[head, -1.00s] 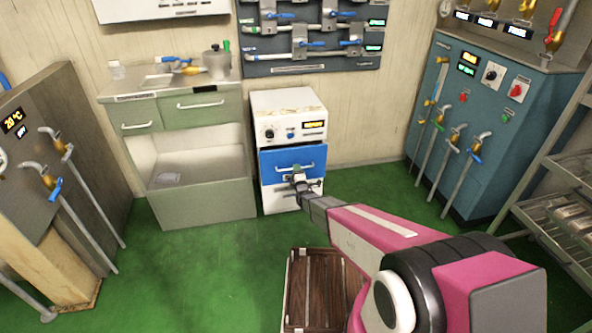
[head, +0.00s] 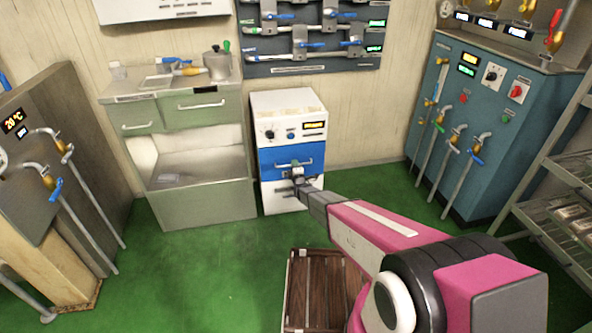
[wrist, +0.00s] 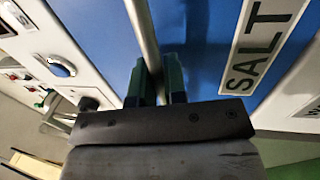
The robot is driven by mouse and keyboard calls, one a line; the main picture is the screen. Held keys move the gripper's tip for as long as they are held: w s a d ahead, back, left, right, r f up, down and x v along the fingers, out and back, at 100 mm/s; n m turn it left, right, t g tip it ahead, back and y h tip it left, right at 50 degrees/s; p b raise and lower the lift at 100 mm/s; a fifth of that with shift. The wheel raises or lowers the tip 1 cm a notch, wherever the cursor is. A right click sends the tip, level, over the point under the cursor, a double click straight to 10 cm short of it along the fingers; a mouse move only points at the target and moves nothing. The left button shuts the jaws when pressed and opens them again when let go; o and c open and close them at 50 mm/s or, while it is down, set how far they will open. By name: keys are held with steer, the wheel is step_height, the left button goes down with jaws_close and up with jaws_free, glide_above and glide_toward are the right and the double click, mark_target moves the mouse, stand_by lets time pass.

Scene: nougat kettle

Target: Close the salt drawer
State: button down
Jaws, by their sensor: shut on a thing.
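The salt drawer (head: 283,157) is the blue front in the white cabinet below the control panel. In the head view its front looks flush or nearly flush with the cabinet. The wrist view shows its blue face (wrist: 205,40) with a white "SALT" label (wrist: 262,40). A metal bar handle (wrist: 140,28) runs across the front. My gripper (wrist: 155,80) has its green-padded fingers on either side of this bar and is shut on it. In the head view my gripper (head: 297,172) is at the drawer front and hides part of the handle.
A white lower front (head: 275,200) with its own handle is below the salt drawer. A green sink cabinet (head: 205,205) stands to the left. A blue-grey machine (head: 480,110) with pipes is at the right. A brown slatted crate (head: 310,290) is on the floor beneath my arm.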

steer(key=shift+w+a, duration=0.1)
steer(key=shift+w, duration=0.2)
steer(key=c, duration=1.2)
jaws_free()
steer(key=v, duration=1)
steer(key=shift+s, duration=0.4)
